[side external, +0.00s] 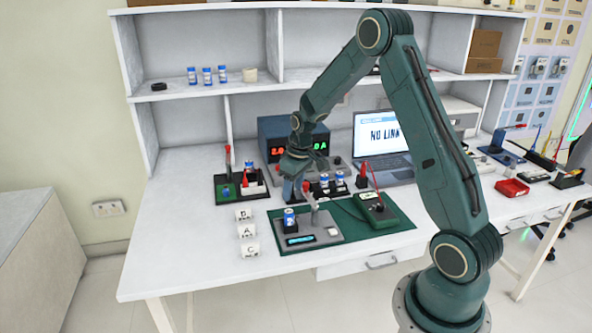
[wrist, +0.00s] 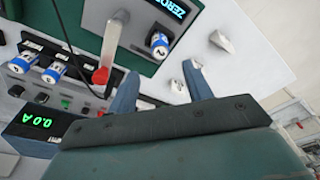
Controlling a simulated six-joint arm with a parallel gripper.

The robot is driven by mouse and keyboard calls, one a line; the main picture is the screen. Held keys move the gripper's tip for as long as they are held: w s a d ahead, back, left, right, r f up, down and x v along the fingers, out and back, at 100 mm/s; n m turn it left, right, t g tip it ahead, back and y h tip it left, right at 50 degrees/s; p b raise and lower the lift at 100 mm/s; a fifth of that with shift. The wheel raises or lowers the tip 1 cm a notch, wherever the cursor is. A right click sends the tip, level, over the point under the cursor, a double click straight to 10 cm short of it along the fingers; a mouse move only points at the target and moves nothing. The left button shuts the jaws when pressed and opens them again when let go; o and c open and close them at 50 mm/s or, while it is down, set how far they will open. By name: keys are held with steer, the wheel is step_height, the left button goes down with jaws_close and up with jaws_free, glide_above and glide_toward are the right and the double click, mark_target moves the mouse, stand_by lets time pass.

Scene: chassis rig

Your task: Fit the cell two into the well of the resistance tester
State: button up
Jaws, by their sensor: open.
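The resistance tester (side external: 322,232) is a grey unit with a lit display, lying on a green mat. A blue-and-white cell (side external: 289,216) stands upright in a dark holder at its back left. The same cell shows in the wrist view (wrist: 159,41), beside the display reading "ZERO".
Lettered white blocks (side external: 246,231) stand left of the tester. A power supply (side external: 280,140), a laptop (side external: 381,134) and a dark tray (side external: 238,186) stand behind. A red-handled lever (wrist: 101,76) rises near my fingers. The front left of the table is clear.

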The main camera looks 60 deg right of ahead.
steer(key=shift+s+r, duration=0.15)
steer(key=shift+r, duration=0.8)
steer(key=shift+r, duration=0.1)
steer(key=s+a+r+t, duration=0.1)
steer(key=s+a+r, duration=0.45)
steer(key=r, duration=0.25)
steer(key=s+a+r+t, duration=0.1)
steer(key=s+a+r, duration=0.3)
steer(key=a+r, duration=0.35)
steer(key=s+a+r+t, duration=0.1)
steer(key=s+a+r, duration=0.1)
steer(key=s, duration=0.5)
steer(key=s+a+r, duration=0.1)
steer(key=s+a, duration=0.3)
steer(key=s, duration=0.4)
steer(key=shift+s+a+r+t, duration=0.2)
steer(key=shift+a+r+t, duration=0.2)
